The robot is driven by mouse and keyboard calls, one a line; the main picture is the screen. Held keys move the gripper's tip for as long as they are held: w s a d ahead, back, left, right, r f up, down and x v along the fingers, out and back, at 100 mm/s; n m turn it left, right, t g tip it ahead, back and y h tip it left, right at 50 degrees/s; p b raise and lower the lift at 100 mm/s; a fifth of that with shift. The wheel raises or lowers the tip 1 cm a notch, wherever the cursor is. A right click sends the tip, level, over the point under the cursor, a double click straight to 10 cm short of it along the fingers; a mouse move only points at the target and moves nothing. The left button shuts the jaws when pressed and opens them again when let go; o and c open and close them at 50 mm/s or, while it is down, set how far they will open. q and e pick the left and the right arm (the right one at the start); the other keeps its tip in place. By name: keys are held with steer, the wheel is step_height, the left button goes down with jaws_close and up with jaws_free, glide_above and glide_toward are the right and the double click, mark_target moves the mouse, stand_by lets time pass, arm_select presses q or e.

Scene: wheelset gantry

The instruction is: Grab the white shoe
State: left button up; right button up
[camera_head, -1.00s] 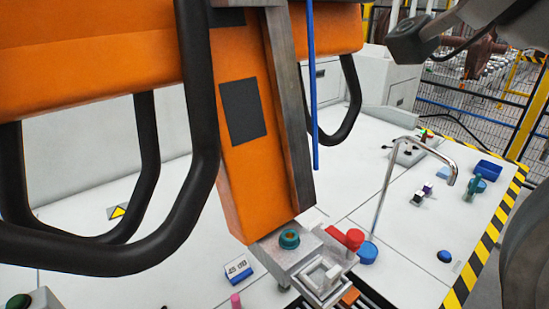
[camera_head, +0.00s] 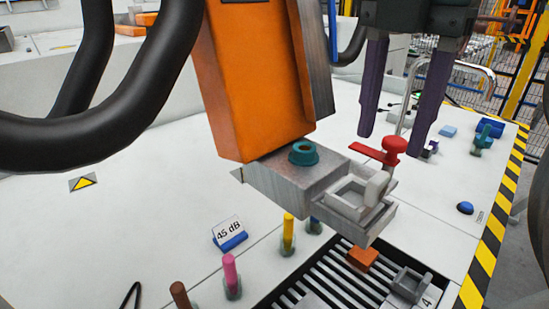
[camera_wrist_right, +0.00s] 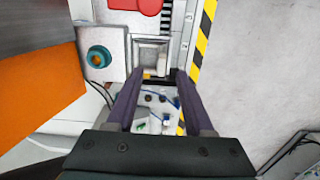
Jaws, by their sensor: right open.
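A small off-white block (camera_head: 376,187), which may be the white shoe, sits at the right edge of a pale square frame (camera_head: 350,204). The frame is on a grey metal bracket (camera_head: 280,178) with a teal knob (camera_head: 303,153), at the foot of the orange arm. The pale square piece (camera_wrist_right: 151,54) also shows in the right wrist view, just beyond the fingertips. My right gripper (camera_head: 390,140) is open and empty, its purple fingers pointing down, above and behind the bracket. It also shows in the right wrist view (camera_wrist_right: 161,77). My left gripper is not in view.
A red knob (camera_head: 395,146) stands close by the right fingers. A curved metal pipe (camera_head: 440,62) rises behind them. Below the bracket are a black slotted rack (camera_head: 318,285) and an orange block (camera_head: 363,258). Coloured pegs and a "45 dB" sign (camera_head: 229,234) stand at left.

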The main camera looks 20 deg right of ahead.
mark_target(379, 176)
steer(key=f, duration=0.2)
steer(key=f+p, duration=0.1)
steer(key=f, duration=0.3)
steer(key=shift+s+a, duration=0.25)
steer(key=shift+s, duration=0.1)
steer(key=shift+f, duration=0.25)
jaws_close()
steer(key=shift+w, duration=0.1)
